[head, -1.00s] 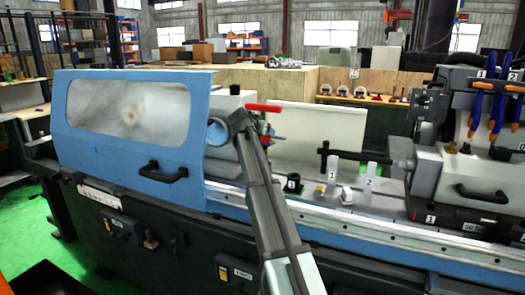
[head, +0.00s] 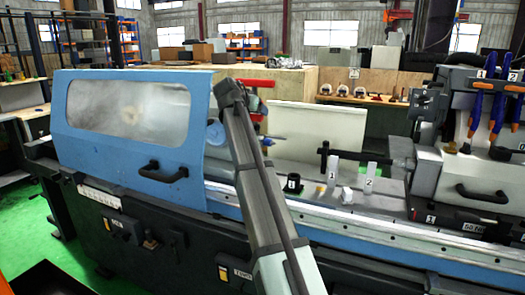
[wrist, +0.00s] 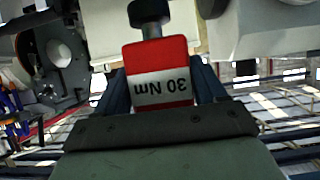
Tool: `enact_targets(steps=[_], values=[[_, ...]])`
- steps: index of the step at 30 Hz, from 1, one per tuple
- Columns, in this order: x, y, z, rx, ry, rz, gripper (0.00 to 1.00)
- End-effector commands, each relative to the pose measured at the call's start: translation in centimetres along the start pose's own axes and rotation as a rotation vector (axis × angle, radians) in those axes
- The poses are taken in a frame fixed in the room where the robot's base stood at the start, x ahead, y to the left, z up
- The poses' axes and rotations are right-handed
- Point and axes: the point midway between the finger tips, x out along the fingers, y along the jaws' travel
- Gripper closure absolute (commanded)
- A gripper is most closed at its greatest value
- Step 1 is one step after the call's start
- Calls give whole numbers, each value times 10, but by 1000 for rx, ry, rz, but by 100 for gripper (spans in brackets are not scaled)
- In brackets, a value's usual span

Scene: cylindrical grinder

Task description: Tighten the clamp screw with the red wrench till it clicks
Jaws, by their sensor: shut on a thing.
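The red wrench (wrist: 158,52) shows large in the wrist view, with a white band reading "30 Nm" upside down. My gripper (wrist: 162,78) is shut on it, with one dark finger on each side. A dark round head (wrist: 149,14) lies beyond the red part, at the top edge; I cannot tell whether it touches a screw. In the head view my arm reaches up in front of the grinder, and its wrist hides most of the gripper and wrench. I cannot make out the clamp screw in either view.
The blue guard door (head: 130,130) with a window stands left of my arm. A white panel (head: 305,130) is behind it. A black T-shaped bar (head: 325,152), white blocks marked 1 and 2, and a black block (head: 293,183) stand right of my arm on the machine bed.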

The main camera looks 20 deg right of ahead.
Motion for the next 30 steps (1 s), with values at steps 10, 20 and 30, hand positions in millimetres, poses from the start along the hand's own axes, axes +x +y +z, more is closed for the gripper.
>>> enact_targets(steps=[10, 20, 30], values=[[-13, 41, -21, 3, 3, 1, 84], [-12, 103, -21, 2, 3, 2, 84], [-12, 167, -21, 3, 3, 2, 84]])
